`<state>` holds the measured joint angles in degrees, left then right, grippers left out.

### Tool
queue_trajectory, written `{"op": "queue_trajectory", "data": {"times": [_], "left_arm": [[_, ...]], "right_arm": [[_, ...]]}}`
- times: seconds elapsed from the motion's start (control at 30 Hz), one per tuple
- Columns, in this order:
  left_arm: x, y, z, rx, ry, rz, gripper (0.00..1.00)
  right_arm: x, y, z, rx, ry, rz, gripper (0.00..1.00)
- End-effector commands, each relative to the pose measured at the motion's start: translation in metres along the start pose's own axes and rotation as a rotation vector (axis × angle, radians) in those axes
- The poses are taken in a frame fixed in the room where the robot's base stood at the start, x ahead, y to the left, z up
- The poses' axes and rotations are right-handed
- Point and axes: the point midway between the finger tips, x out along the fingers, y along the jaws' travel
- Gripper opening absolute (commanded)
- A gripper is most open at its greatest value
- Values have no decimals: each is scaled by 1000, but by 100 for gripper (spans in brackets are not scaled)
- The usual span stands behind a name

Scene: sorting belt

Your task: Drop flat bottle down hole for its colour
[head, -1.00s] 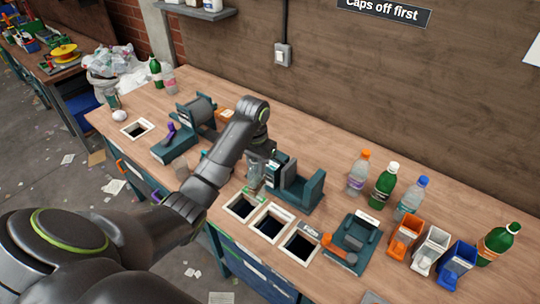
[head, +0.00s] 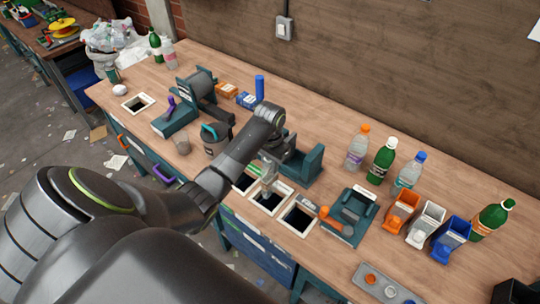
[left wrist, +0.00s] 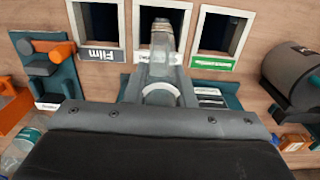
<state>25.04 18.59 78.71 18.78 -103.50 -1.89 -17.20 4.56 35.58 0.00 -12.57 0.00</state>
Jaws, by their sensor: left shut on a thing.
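My left gripper (head: 270,160) is shut on a clear, flattened bottle (left wrist: 161,45), which points away from the gripper. In the left wrist view the bottle's narrow end overlaps the middle hole (left wrist: 147,20). In the head view the gripper is above the row of three square, pale-rimmed holes: a left hole (head: 243,183) with a green label, the middle hole (head: 267,201) and a right hole (head: 298,220). In the wrist view the green-labelled hole (left wrist: 222,30) is on the right and the "Film" hole (left wrist: 98,22) on the left. My right gripper is not in view.
A teal fixture (head: 302,163) stands close behind the gripper. A teal device with an orange handle (head: 350,215) is right of the holes. Three capped bottles (head: 382,160) and orange, white and blue bins (head: 427,222) stand further right. Another hole (head: 138,103) is at far left.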

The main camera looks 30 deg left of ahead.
Motion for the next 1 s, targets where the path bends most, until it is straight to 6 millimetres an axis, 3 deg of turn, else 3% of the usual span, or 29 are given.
{"op": "queue_trajectory", "data": {"times": [0.1, 0.43, 0.97, 1.0], "left_arm": [[19, 0, 0, 0, -2, 0, 1], [52, 0, 0, -1, -1, 0, 1], [60, 0, 0, 0, 0, 0, 1], [60, 0, 0, 0, 0, 0, 28]], "right_arm": [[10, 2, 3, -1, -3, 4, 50], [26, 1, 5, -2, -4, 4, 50], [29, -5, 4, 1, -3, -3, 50], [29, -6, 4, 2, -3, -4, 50]]}}
